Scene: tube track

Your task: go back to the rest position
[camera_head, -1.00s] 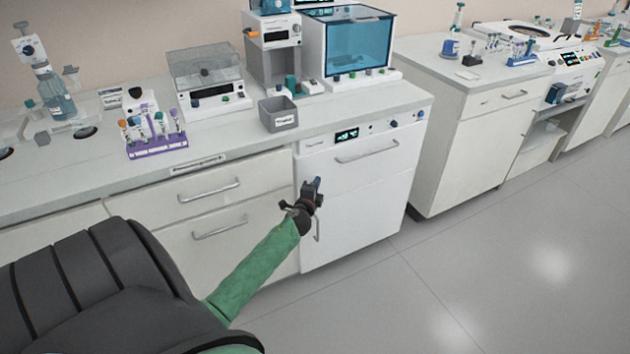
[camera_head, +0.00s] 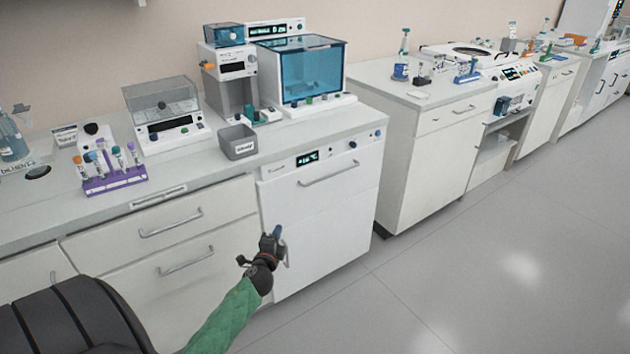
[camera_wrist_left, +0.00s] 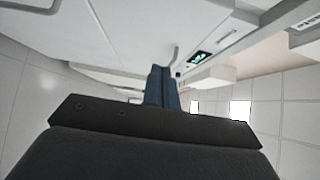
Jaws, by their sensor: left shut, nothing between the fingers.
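My left gripper (camera_head: 277,234) is in front of the white under-counter appliance (camera_head: 325,215), below the counter top. Its fingers are together and hold nothing. In the left wrist view the closed blue-grey fingers (camera_wrist_left: 162,88) point toward the appliance front with its small lit display (camera_wrist_left: 199,57). I cannot tell whether the fingertips are close to the door. My right gripper is in neither view.
The counter holds a purple tube rack (camera_head: 115,183), a grey bin (camera_head: 238,142) and a blue-windowed machine (camera_head: 305,75). Drawer and appliance handles (camera_head: 343,172) stick out near my arm. Open floor (camera_head: 480,270) lies to the right.

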